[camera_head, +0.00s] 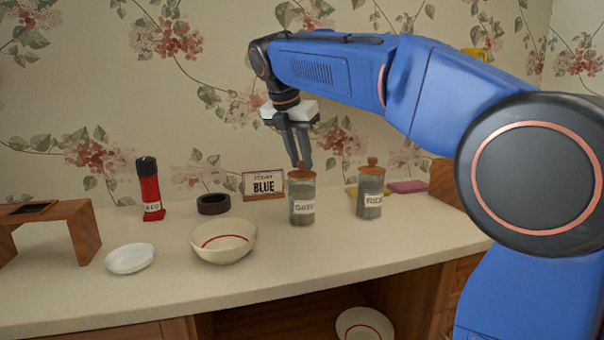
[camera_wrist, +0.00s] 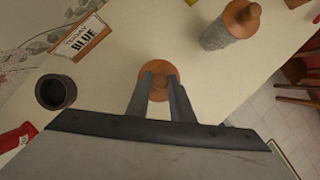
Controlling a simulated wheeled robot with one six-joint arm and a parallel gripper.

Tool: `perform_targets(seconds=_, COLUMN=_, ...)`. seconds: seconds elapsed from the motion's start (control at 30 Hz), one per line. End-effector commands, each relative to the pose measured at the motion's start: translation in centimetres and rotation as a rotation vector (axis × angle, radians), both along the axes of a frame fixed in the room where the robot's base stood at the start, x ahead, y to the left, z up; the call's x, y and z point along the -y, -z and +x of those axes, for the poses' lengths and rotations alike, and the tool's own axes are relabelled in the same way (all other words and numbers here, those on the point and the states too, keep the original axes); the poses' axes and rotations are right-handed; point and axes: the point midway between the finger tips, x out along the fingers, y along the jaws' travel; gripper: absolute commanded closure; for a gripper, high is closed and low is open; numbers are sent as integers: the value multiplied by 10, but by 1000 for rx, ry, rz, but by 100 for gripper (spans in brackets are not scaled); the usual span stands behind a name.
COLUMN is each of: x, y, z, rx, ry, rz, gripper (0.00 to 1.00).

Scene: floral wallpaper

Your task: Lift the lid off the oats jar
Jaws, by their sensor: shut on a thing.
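The oats jar (camera_head: 303,208) stands upright on the counter, a clear jar with a label reading OATS. Its wooden lid (camera_head: 302,175) sits at the jar's top; I cannot tell whether there is a gap under it. My gripper (camera_head: 304,167) points down from above and is shut on the lid's knob. In the wrist view the round lid (camera_wrist: 172,71) lies between the fingertips of my gripper (camera_wrist: 160,82), and the jar's body is hidden beneath it.
A second jar (camera_head: 370,196) with a wooden lid stands to the right. A BLUE sign (camera_head: 264,185), a dark ring-shaped bowl (camera_head: 213,204), a red bottle (camera_head: 150,190), a cream bowl (camera_head: 223,242) and a white plate (camera_head: 130,258) are to the left. The counter front is clear.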

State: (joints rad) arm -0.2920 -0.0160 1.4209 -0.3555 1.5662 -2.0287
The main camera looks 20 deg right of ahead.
Motion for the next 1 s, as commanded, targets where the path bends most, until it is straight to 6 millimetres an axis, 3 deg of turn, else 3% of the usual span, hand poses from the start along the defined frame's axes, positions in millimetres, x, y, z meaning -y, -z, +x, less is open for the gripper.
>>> perform_targets(seconds=0.27, x=0, y=-7, z=0, rx=0, ry=1, rz=0, gripper=100)
perform_targets(seconds=0.7, x=0, y=-80, z=1, rx=2, ry=0, rz=1, gripper=100)
perform_targets(seconds=1.0, x=0, y=-103, z=1, rx=0, ry=0, rz=0, gripper=100)
